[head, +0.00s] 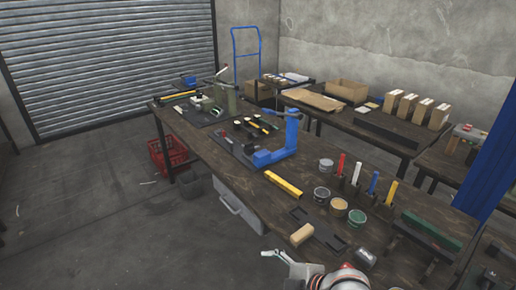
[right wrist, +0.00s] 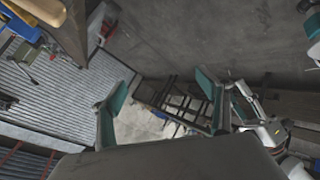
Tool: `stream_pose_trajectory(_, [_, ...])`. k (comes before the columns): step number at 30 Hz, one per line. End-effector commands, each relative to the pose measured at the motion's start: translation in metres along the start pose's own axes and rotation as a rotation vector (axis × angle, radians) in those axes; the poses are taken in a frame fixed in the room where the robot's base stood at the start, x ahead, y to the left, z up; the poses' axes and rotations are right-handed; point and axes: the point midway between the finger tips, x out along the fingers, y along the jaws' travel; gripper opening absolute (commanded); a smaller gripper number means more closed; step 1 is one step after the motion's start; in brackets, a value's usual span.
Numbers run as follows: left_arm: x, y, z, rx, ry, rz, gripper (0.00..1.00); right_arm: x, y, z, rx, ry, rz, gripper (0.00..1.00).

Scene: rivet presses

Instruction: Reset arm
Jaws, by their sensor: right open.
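My right gripper (head: 270,254) shows at the bottom edge of the head view, in front of the workbench, with its arm coming in from the bottom right. In the right wrist view its two teal-lined fingers (right wrist: 163,105) stand wide apart with nothing between them. My left gripper is not in the head view. A blue rivet press (head: 290,135) stands on the workbench (head: 232,178), with a green press (head: 231,102) farther back. Both are well away from my right gripper.
A tan block (head: 302,234), yellow bar (head: 283,184), round tins and coloured upright markers are on the near bench. A red crate (head: 168,158) sits on the floor at left. A blue post (head: 488,170) rises at right. The floor left of the bench is mostly clear.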

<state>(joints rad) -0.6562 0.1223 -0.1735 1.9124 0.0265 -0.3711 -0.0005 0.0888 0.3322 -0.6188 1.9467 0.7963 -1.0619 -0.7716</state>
Motion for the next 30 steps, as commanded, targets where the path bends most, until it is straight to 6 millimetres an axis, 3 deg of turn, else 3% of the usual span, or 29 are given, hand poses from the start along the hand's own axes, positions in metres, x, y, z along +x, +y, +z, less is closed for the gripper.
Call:
stream_pose_trajectory(8, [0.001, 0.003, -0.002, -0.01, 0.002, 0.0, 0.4, -0.02, -0.066, 0.088, 0.606, -0.12, 0.237, 0.76])
stream_pose_trajectory(15, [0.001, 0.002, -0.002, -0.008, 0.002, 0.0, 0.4, -0.07, -0.144, 0.159, 0.954, -0.225, 0.425, 0.76])
stream_pose_trajectory(21, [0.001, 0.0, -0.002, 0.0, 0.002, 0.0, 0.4, -0.099, -0.18, 0.183, 1.065, -0.263, 0.5, 0.76])
stream_pose_trajectory(30, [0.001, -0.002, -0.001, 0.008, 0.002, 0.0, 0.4, -0.103, -0.183, 0.186, 1.078, -0.266, 0.511, 0.76])
